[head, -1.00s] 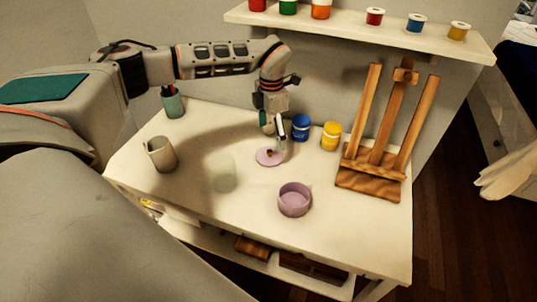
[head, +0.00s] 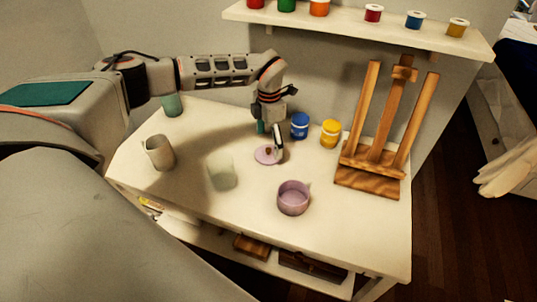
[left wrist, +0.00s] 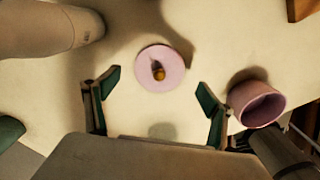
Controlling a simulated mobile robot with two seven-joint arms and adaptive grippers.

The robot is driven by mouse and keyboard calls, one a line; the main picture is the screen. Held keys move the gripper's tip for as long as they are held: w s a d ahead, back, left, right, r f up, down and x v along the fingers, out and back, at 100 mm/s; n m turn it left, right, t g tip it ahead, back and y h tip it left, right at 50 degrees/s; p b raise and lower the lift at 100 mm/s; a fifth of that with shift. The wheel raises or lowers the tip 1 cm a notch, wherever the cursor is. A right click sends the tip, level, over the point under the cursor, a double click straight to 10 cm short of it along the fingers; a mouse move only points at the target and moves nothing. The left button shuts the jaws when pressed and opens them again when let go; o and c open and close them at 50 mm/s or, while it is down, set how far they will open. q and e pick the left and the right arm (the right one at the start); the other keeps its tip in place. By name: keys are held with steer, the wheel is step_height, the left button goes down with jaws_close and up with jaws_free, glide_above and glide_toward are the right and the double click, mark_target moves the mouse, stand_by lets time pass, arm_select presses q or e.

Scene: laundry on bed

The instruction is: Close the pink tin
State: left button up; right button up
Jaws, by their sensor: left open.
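The pink tin (head: 293,198) stands open and upright on the white table, right of and nearer than my gripper. It also shows at the right of the left wrist view (left wrist: 257,103). Its round pink lid (head: 262,155) lies flat on the table with a small knob on top. In the left wrist view the lid (left wrist: 150,63) is ahead of the fingertips, roughly centred between them. My left gripper (head: 270,145) is open and empty above the lid, partly hiding it in the head view. My right gripper is not in view.
A blue jar (head: 300,126) and a yellow jar (head: 330,134) stand just right of my gripper. A wooden easel (head: 368,184) is at the right. A grey mug (head: 159,153) and a translucent cup (head: 222,172) stand at the left. The table's front right is clear.

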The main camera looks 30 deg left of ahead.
mark_target(269, 149)
arm_select(q)
step_height(269, 149, down, 4)
steer(key=shift+r, duration=0.2)
